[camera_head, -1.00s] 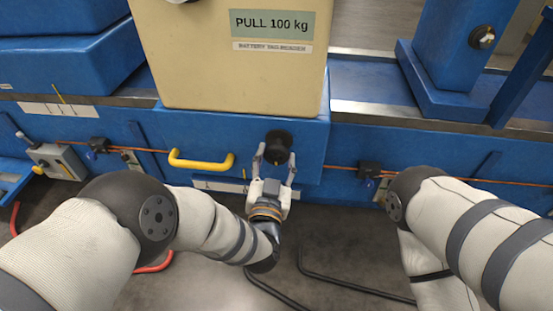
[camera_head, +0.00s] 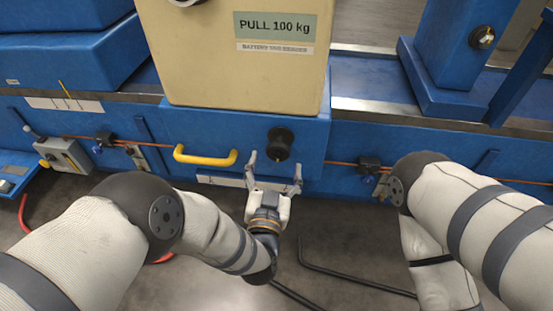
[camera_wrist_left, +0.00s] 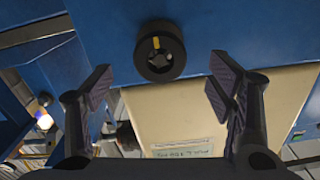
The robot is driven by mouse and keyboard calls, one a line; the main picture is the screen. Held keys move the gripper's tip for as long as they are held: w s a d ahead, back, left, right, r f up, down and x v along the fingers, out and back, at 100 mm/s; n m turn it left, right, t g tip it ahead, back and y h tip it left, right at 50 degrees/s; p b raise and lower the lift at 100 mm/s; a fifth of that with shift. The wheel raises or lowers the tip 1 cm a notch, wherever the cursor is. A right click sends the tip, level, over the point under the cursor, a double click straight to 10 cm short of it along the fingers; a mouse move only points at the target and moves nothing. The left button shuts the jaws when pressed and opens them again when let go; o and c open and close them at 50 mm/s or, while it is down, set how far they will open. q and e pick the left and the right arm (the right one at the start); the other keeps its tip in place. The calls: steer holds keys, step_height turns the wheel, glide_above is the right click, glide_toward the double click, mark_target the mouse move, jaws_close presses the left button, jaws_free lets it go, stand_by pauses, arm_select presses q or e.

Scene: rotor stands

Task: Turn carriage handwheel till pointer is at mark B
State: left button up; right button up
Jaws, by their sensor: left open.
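The carriage handwheel is a black round knob (camera_head: 280,143) on the blue front below the cream box. In the left wrist view the knob (camera_wrist_left: 160,51) shows a yellow line on its face, near the top of the picture. My left gripper (camera_head: 275,168) is open and empty just below the knob, its fingers spread wider than the knob and apart from it. A thin yellow pointer (camera_head: 64,89) stands over a white strip (camera_head: 62,104) on the rail at left. Mark letters are too small to read. My right gripper is out of view.
A yellow handle (camera_head: 205,157) is left of the knob. The cream box (camera_head: 230,75) reads "PULL 100 kg". A second white strip (camera_head: 215,181) lies below the carriage front, partly behind my gripper. A blue stand (camera_head: 455,60) is at right. Dark rods (camera_head: 350,275) lie on the floor.

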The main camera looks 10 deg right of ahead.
arm_select(q)
steer(key=shift+s, duration=0.1)
steer(key=p+v, duration=0.3)
steer(key=v, duration=0.2)
steer(key=shift+s+a, duration=0.2)
steer(key=shift+s, duration=0.15)
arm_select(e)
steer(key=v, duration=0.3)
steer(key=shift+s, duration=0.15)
